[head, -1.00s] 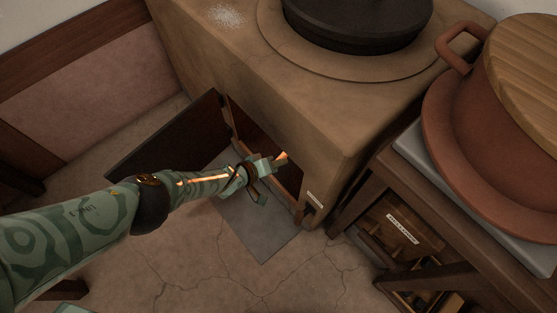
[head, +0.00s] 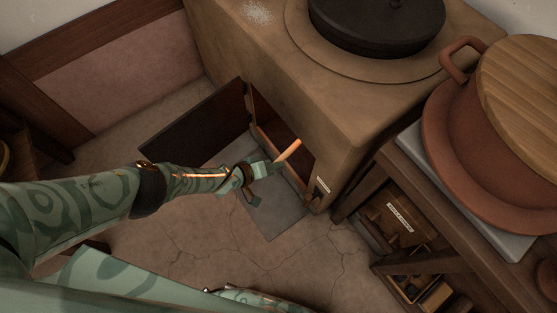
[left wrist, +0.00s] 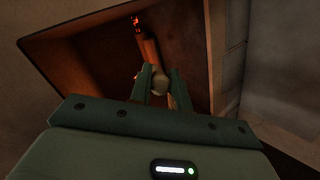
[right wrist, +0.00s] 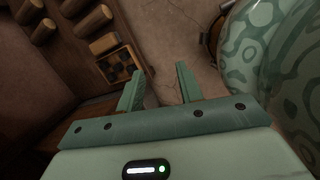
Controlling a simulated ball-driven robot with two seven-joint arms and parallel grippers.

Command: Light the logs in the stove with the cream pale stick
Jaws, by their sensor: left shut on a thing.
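The stove (head: 330,110) is a brown block with a dark door (head: 190,135) standing open and a low firebox opening (head: 303,170). My left gripper (head: 272,166) is just in front of the opening, shut on the pale stick (head: 289,150), which looks orange-lit and points into the opening. In the left wrist view the gripper (left wrist: 158,75) holds the stick (left wrist: 149,52), and a red glow shows near its far end, inside the firebox. I cannot make out the logs clearly in the dark firebox. My right gripper (right wrist: 160,88) is open and empty, away from the stove.
A grey plate (head: 272,215) lies on the cracked floor before the opening. A black lidded pot (head: 375,25) sits on the stove top. At right, a wooden shelf unit (head: 375,175) bears a large terracotta pot (head: 470,170) with a wooden lid. Floor in front is mostly clear.

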